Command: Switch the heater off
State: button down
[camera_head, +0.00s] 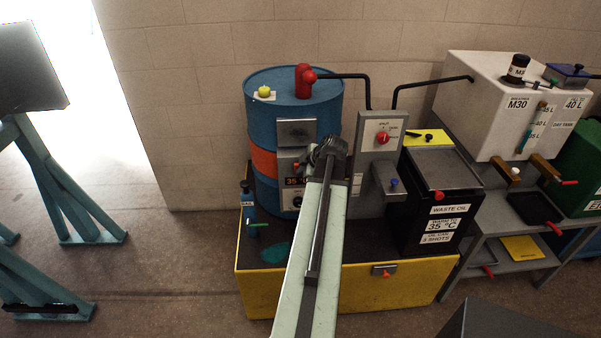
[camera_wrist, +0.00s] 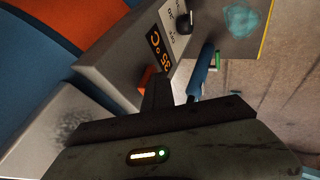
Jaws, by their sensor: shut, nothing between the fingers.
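The heater is a grey box (camera_head: 284,168) on the front of the blue drum (camera_head: 262,120) with its orange band. In the wrist view the heater's grey casing (camera_wrist: 112,62) carries an orange-lit display (camera_wrist: 159,48), which seems to read 35 °C. A black knob (camera_wrist: 184,22) sits on a white label beside the display. An orange-red switch-like part (camera_wrist: 147,77) shows just beyond my fingers. My gripper (camera_head: 328,150) is in front of the heater and hides part of it. In the wrist view my gripper (camera_wrist: 157,92) is shut and empty, its tips close to the orange-red part; contact cannot be told.
A grey control box (camera_head: 381,135) with a red knob stands right of my gripper. A black waste oil bin (camera_head: 425,215) and white M30 tank (camera_head: 475,100) are farther right. A blue bottle-like part (camera_head: 248,200) stands left on the yellow-sided base (camera_head: 300,290).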

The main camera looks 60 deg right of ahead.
jog(key=shift+w+d+r+p, duration=0.1)
jog(key=shift+d+r+p, duration=0.05)
jog(key=shift+r+p, duration=0.3)
jog(key=shift+w+d+r+p, duration=0.1)
jog(key=shift+r+p, duration=0.2)
jog(key=shift+r, duration=0.15)
jog(key=shift+s+a, duration=0.1)
jog(key=a+p+v, duration=0.2)
jog(key=p+v, duration=0.7)
jog(key=v, duration=0.3)
jog(key=shift+s, duration=0.25)
jog(key=shift+f, duration=0.15)
